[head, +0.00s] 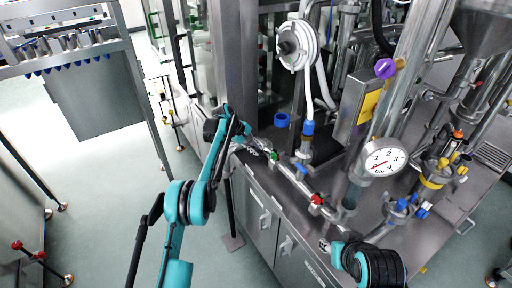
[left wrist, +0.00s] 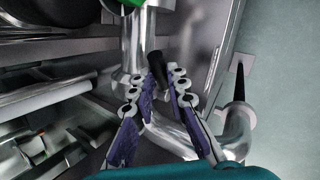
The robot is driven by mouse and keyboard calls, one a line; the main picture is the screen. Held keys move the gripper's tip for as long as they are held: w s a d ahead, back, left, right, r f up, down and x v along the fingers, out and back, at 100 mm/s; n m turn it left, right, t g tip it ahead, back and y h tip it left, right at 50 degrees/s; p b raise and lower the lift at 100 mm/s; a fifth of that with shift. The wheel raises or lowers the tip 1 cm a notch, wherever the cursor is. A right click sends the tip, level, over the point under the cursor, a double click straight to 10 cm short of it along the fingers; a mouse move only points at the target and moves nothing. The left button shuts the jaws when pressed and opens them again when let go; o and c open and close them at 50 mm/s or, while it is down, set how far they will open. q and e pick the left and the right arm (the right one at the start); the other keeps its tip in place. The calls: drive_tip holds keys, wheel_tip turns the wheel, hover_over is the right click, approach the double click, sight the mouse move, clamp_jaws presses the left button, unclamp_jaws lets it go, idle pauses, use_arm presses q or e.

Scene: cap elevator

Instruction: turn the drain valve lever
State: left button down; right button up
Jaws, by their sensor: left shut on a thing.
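The drain valve lever (left wrist: 157,68) shows in the left wrist view as a short black handle against a shiny steel pipe. My left gripper (left wrist: 168,82) is shut on it, with the black tip between the two purple-padded fingers. In the head view my left gripper (head: 258,148) is at the left end of a steel pipe line, close to a green valve part (head: 274,155). The lever itself cannot be made out there.
A red valve knob (head: 317,199) sits farther right along the pipe. A round pressure gauge (head: 383,161) and upright steel pipes stand to the right. Steel cabinets (head: 262,220) are below the pipe. The floor (head: 110,185) at the left is mostly open.

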idle(0.4)
use_arm(q)
drive_tip(key=c, duration=1.5)
unclamp_jaws()
drive_tip(key=shift+r, duration=0.1)
drive_tip(key=v, duration=1.2)
drive_tip(key=shift+w+a, duration=0.15)
drive_tip(key=shift+w, duration=0.05)
